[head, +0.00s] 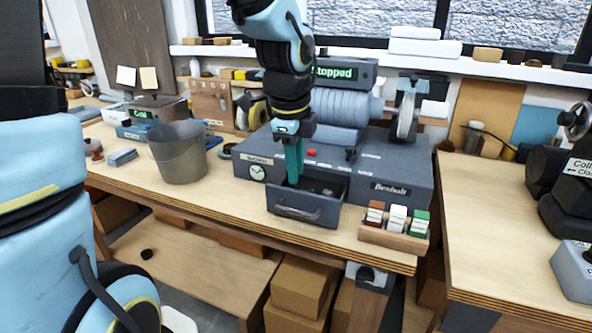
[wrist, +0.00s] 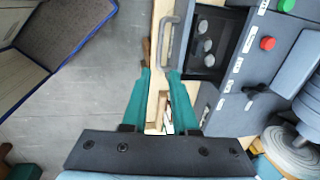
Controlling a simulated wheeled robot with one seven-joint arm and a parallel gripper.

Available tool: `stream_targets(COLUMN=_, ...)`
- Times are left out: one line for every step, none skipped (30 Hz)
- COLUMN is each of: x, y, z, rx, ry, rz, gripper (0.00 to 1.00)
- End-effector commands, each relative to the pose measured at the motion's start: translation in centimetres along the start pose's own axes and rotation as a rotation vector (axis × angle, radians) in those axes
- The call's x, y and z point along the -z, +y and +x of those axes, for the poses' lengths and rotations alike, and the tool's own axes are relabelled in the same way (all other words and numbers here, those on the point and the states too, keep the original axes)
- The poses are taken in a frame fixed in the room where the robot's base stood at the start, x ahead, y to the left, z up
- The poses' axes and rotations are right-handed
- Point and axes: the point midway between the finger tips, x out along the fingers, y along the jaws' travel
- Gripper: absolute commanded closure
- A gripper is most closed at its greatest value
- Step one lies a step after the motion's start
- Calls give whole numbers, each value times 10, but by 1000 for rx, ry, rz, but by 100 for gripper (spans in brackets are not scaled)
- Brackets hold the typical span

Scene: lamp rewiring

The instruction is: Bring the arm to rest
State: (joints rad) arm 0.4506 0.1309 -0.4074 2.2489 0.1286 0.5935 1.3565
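My arm reaches down from the top of the head view, and its gripper (head: 294,180) points down over the open drawer (head: 288,212) of the dark grey machine (head: 375,170). In the wrist view my gripper (wrist: 159,72) has its two teal fingers apart, with nothing held between them. The drawer's handle (wrist: 163,45) lies just beyond the fingertips in that view. The drawer (wrist: 181,45) holds several small round grey pieces (wrist: 208,45). I cannot tell whether a finger touches the drawer.
A grey metal bucket (head: 180,155) stands left of the machine on the wooden bench (head: 220,215). A wooden rack (head: 390,238) with brown, white and green blocks stands right of the drawer. A second bench (head: 490,230) with dark equipment is at the right. The machine's display reads "Stopped" (head: 335,72).

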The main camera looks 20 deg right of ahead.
Motion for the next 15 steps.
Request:
stream_targets(x=0, y=0, z=0, rx=0, ry=0, rz=0, gripper=73)
stream_targets(x=0, y=0, z=0, rx=0, ry=0, rz=0, gripper=73)
stream_targets(x=0, y=0, z=0, rx=0, ry=0, rz=0, gripper=73)
stream_targets(x=0, y=0, z=0, rx=0, ry=0, rz=0, gripper=73)
stream_targets(x=0, y=0, z=0, rx=0, ry=0, rz=0, gripper=73)
stream_targets(x=0, y=0, z=0, rx=0, ry=0, rz=0, gripper=73)
stream_targets(x=-1, y=0, z=0, rx=0, ry=-1, rz=-4, gripper=73)
stream_targets(x=-2, y=1, z=0, rx=0, ry=-1, rz=-14, gripper=73)
stream_targets(x=-6, y=2, z=1, rx=-2, ry=-3, rz=-43, gripper=73)
stream_targets(x=-11, y=4, z=2, rx=-3, ry=-6, rz=-78, gripper=73)
stream_targets(x=-19, y=6, z=3, rx=-4, ry=-10, rz=-128, gripper=73)
stream_targets(x=-31, y=10, z=4, rx=-7, ry=-16, rz=-218, gripper=73)
stream_targets(x=-42, y=15, z=6, rx=-9, ry=-22, rz=-300, gripper=73)
stream_targets(x=-55, y=20, z=7, rx=-9, ry=-29, rz=-399, gripper=73)
stream_targets(x=-73, y=29, z=9, rx=-10, ry=-38, rz=-546, gripper=73)
